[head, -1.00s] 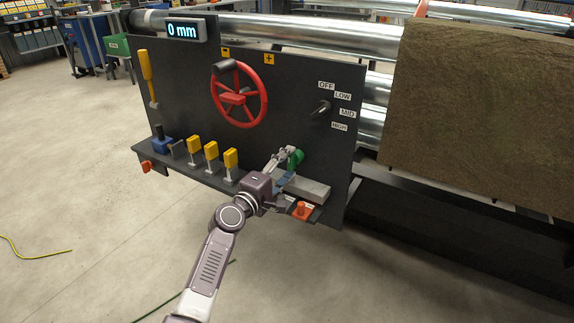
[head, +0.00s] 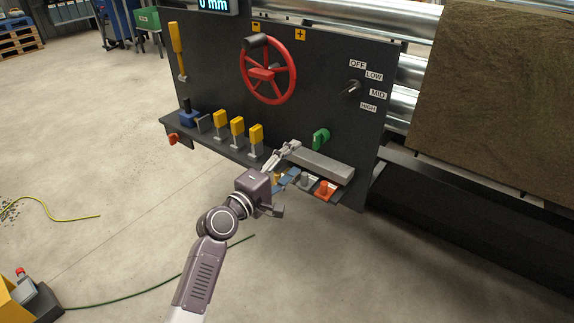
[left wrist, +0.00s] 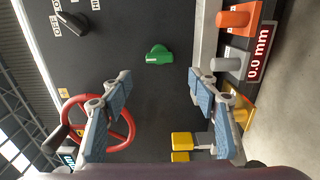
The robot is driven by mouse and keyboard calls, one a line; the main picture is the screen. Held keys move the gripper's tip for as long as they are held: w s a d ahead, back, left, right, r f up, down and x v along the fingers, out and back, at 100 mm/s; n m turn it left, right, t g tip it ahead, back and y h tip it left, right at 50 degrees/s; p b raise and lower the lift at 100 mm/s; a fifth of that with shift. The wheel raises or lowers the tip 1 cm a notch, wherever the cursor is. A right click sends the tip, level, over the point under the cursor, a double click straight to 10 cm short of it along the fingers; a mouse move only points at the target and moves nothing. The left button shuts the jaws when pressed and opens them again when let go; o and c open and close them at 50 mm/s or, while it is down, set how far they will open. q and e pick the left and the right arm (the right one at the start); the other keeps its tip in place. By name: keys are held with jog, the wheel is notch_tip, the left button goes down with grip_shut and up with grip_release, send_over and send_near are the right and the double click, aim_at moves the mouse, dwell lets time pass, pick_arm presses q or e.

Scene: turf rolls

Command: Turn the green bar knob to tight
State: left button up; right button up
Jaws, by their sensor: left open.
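The green bar knob (head: 320,139) sits on the dark control panel (head: 330,60), low and right of the red wheel. It also shows in the left wrist view (left wrist: 158,56), its bar lying across that picture. No tight mark is readable beside it. My left gripper (head: 283,164) is in front of the panel, left of and below the knob in the head view, with nothing in it. In the left wrist view its two blue-padded fingers (left wrist: 160,95) stand wide apart, and the knob appears beyond them, between their tips. The knob is not touched. My right gripper is out of view.
A grey bar (head: 320,165) runs along the ledge below the knob. Yellow levers (head: 237,127) stand to its left and an orange switch (head: 325,189) below it. A red wheel (head: 267,73) and a black selector (head: 352,88) are above. A turf roll (head: 490,95) is at right.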

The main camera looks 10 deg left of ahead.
pick_arm(q)
jog(key=shift+v, duration=1.05)
